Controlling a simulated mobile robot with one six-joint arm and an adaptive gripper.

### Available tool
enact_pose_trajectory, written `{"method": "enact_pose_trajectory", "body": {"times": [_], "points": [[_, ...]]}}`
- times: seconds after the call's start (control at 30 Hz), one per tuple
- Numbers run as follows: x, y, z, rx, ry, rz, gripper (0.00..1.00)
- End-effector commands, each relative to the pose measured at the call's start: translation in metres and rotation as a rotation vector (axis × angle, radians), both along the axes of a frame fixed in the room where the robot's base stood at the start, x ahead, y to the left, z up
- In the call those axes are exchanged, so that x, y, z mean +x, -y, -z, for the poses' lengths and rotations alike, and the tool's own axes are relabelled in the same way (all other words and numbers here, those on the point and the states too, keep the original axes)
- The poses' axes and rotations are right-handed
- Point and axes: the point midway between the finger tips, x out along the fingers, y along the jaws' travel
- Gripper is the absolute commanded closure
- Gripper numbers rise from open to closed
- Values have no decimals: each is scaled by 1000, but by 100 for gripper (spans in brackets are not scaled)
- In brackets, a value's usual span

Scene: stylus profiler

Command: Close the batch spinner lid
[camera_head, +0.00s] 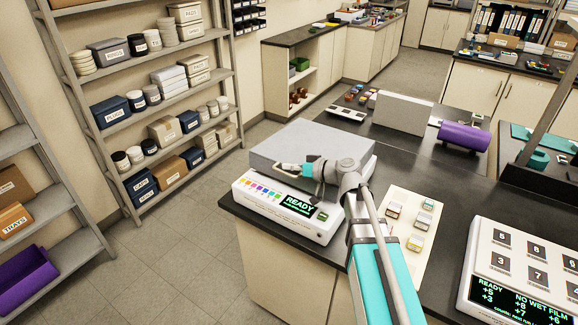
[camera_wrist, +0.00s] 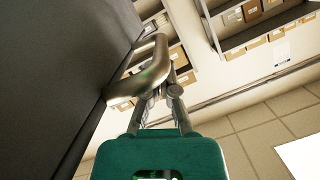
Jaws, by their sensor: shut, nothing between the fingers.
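The batch spinner is a white box (camera_head: 300,222) on the near left end of the dark bench, with a lit READY display and a row of coloured squares. Its grey lid (camera_head: 318,136) lies over the top and looks flat; I cannot tell whether a small gap is left. In the wrist view the lid's dark face (camera_wrist: 60,70) fills the left, with a curved metal handle (camera_wrist: 136,80) standing off it. My gripper (camera_head: 286,168) is at the lid's front edge, by the handle. Its fingers (camera_wrist: 160,92) are shut and empty, close to the handle; contact is unclear.
A white card with small sample boxes (camera_head: 408,232) lies right of my arm. A white instrument with numbered pads (camera_head: 520,262) stands at the lower right. A grey panel (camera_head: 401,112) and purple roll (camera_head: 464,136) are behind. Shelves (camera_head: 150,100) stand left across clear floor.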

Motion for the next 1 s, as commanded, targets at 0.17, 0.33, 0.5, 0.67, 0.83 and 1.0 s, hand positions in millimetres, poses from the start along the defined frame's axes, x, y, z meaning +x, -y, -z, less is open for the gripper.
{"method": "enact_pose_trajectory", "body": {"times": [0.17, 0.33, 0.5, 0.67, 0.83, 1.0], "points": [[-3, -5, 24, 0, 0, -5, 100], [-4, -7, 33, 0, 0, -7, 100], [-5, -7, 37, 0, -1, -8, 100], [-6, -8, 38, -3, -1, -10, 100], [-7, -8, 39, -5, -1, -12, 100], [-8, -8, 39, -5, -2, -14, 100]]}}
